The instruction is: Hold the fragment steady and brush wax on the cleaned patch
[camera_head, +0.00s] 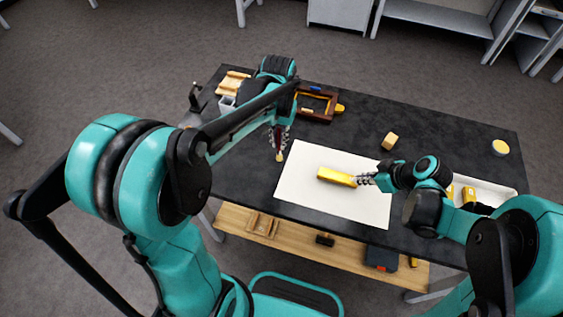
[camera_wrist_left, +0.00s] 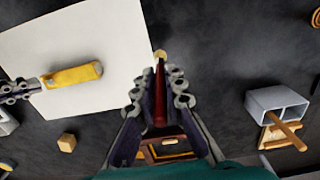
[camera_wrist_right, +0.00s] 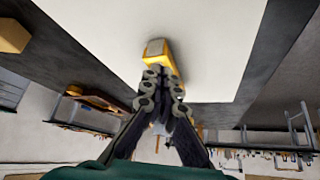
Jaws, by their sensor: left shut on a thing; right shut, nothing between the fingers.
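The gilt fragment (camera_head: 336,177), a gold bar-like piece, lies on a white sheet (camera_head: 300,190). It also shows in the left wrist view (camera_wrist_left: 75,76) and the right wrist view (camera_wrist_right: 160,52). My left gripper (camera_head: 280,136) is shut on a brush with a dark red handle (camera_wrist_left: 160,90) and a pale tip (camera_head: 279,157). The tip points down near the sheet's left edge, apart from the fragment. My right gripper (camera_head: 364,179) is shut with nothing between its fingers, at the fragment's right end. Whether it touches the fragment is unclear.
A yellow-topped round tin (camera_head: 500,147) stands at the far right. A wooden block (camera_head: 389,140) sits behind the sheet. A brown frame (camera_head: 315,104) lies at the back. A grey divided holder (camera_wrist_left: 276,100) is at the left. A white tray (camera_head: 490,188) lies near my right arm.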

